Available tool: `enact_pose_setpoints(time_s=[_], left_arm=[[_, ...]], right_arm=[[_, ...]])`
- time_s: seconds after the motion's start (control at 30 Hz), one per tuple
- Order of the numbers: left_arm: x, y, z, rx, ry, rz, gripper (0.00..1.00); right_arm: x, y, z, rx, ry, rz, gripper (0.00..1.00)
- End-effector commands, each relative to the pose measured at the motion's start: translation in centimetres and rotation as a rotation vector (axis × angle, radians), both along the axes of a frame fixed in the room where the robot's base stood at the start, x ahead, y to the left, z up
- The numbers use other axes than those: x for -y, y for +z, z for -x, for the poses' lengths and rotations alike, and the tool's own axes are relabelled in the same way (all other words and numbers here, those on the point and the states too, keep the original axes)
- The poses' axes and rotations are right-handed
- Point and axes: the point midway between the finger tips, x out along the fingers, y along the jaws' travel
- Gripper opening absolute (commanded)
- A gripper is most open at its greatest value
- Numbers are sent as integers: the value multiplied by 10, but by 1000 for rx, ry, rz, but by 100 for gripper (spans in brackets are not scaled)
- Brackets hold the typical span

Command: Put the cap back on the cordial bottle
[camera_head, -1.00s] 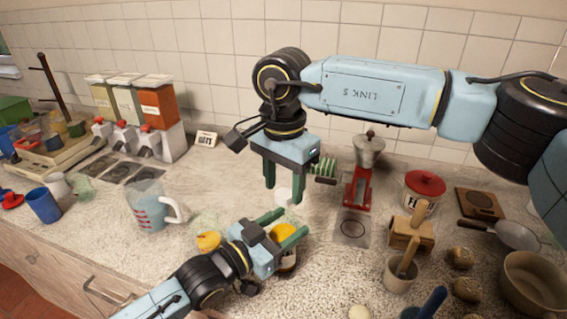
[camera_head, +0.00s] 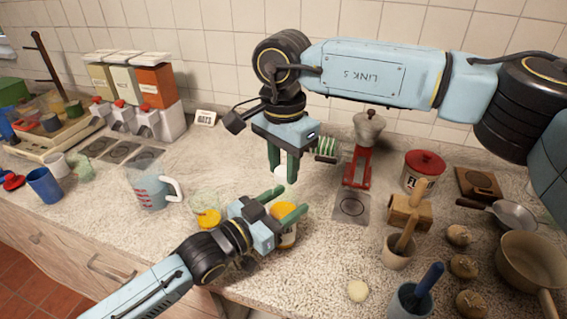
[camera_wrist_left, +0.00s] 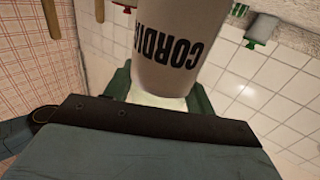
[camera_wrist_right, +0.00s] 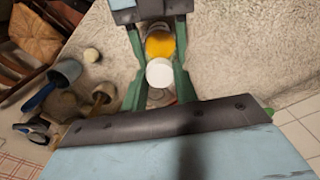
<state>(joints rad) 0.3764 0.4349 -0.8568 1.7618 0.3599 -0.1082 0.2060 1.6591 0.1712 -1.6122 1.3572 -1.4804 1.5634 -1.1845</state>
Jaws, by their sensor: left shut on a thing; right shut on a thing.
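My right gripper (camera_head: 281,180) points down and is shut on a round white cap (camera_wrist_right: 160,72). The cap (camera_head: 280,173) shows between its fingertips, behind the bottle and apart from it in the head view. The bottle's orange top (camera_wrist_right: 160,44) shows beyond the cap in the right wrist view.
A measuring jug (camera_head: 150,190) is further left. A red grinder-like stand (camera_head: 357,170), a mallet (camera_head: 407,208) and a mortar (camera_head: 398,251) stand to the right.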

Motion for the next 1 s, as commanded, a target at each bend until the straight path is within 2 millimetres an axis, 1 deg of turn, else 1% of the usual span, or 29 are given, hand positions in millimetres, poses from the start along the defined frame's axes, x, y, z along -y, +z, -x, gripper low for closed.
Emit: enact_pose_setpoints(time_s=[0.17, 0.7, 0.8, 0.83, 0.97, 1.0], left_arm=[[0, 0, 0, -1, 0, -1, 0], [0, 0, 0, -1, 0, -1, 0], [0, 0, 0, -1, 0, -1, 0], [0, 0, 0, -1, 0, -1, 0], [0, 0, 0, -1, 0, -1, 0], [0, 0, 0, -1, 0, -1, 0]], right_arm=[[0, 0, 0, -1, -288, -1, 1], [0, -1, 0, 1, -1308, 0, 1], [0, -1, 0, 0, -1465, 0, 1], [0, -1, 0, 0, -1502, 0, 1], [0, -1, 0, 0, -1501, 0, 1], [0, -1, 0, 0, -1500, 0, 30]])
